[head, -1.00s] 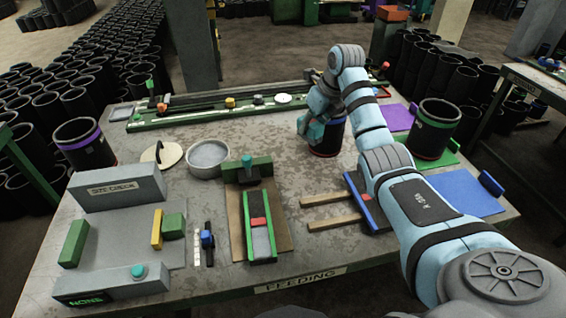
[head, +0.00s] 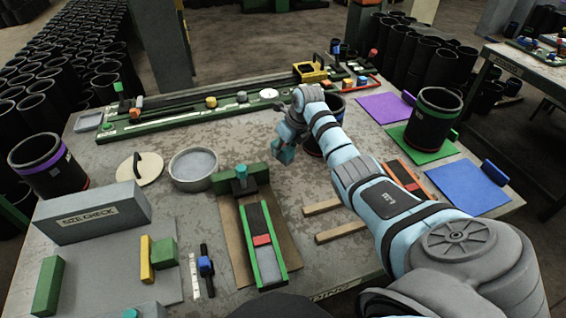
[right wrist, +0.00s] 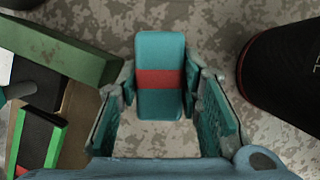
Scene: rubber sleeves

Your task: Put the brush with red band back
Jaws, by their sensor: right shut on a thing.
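The brush with the red band (right wrist: 160,78) shows in the right wrist view as a teal block with a red stripe across it. My right gripper (right wrist: 160,95) is shut on it, one finger on each side. In the head view my right gripper (head: 284,150) is over the middle of the table, just left of a black sleeve. The brush's lower part is hidden, and I cannot tell its height above the table. My left gripper is not in view.
The black sleeve (right wrist: 285,75) stands close to the right of the gripper, partly behind my arm. A green-railed fixture (head: 262,240) is at front left, near two wooden strips (head: 340,230). A yellow holder (head: 310,71) stands at the back. Purple, green and blue mats (head: 468,187) lie right.

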